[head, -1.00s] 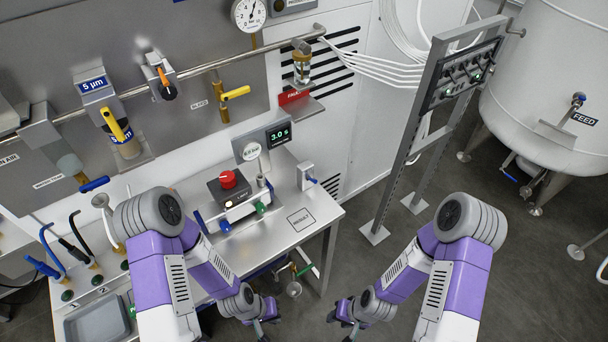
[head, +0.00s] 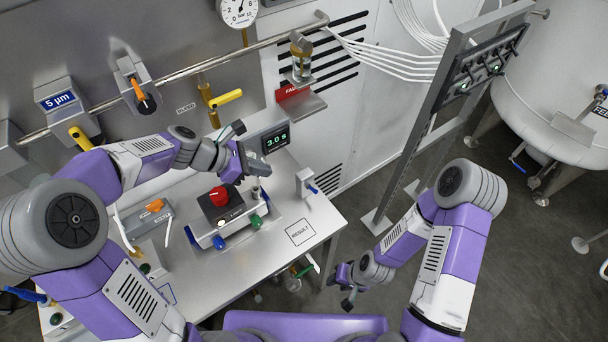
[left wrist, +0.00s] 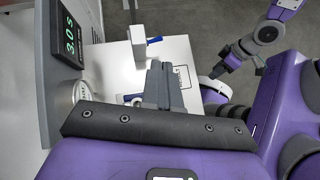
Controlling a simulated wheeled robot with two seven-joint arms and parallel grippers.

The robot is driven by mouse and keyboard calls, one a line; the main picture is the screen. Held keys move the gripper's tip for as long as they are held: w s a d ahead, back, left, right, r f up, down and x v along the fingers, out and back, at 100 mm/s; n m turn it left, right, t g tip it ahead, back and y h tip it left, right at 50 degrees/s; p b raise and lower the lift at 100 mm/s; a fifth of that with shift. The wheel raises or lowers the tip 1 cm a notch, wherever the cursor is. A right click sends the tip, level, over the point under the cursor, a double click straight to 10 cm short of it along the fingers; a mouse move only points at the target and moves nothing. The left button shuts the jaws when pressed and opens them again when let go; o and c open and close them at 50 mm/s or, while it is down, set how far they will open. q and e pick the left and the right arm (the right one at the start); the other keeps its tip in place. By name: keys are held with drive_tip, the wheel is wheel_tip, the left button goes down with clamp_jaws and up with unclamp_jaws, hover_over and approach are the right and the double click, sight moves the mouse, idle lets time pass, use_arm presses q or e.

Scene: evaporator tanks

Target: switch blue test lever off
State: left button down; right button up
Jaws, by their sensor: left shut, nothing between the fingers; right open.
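A small white box with a blue lever (head: 313,190) stands at the bench's right rear edge. It also shows in the left wrist view, its blue lever (left wrist: 154,40) sticking out sideways beyond my fingertips. I cannot tell which is the test lever. My left gripper (head: 254,164) is shut and empty, above the bench by the display, apart from both. It also shows in the left wrist view (left wrist: 157,66). My right gripper (head: 341,288) is open and empty, right of the bench.
A display (head: 276,138) reading about 3.0 stands close behind my left gripper. A pipe with yellow valve handles (head: 226,98) runs along the wall above. The bench top (head: 275,262) is clear at its front right. A metal frame (head: 421,130) stands to the right.

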use_arm(q)
drive_tip(key=f+b, duration=0.1)
drive_tip(key=f, duration=0.1)
drive_tip(key=f+b, duration=0.1)
drive_tip(key=f, duration=0.1)
drive_tip(key=f+b, duration=0.2)
drive_tip(key=shift+w, duration=0.25)
drive_tip(key=shift+s+r, duration=0.1)
drive_tip(key=shift+s, duration=0.1)
drive_tip(key=shift+w+d+f, duration=0.15)
drive_tip(key=shift+d+f, duration=0.1)
drive_tip(key=shift+f, duration=0.1)
drive_tip(key=b, duration=0.4)
approach(312, 189)
drive_tip(key=d+f, duration=0.3)
drive_tip(key=f, duration=0.1)
drive_tip(key=shift+w+d+f, duration=0.45)
drive_tip(key=shift+w+d, duration=0.1)
drive_tip(key=shift+d, duration=0.15)
use_arm(e)
wheel_tip(312, 189, down, 9)
drive_tip(key=shift+w+f, duration=0.15)
drive_tip(key=shift+w, duration=0.05)
use_arm(q)
drive_tip(key=shift+d, duration=0.1)
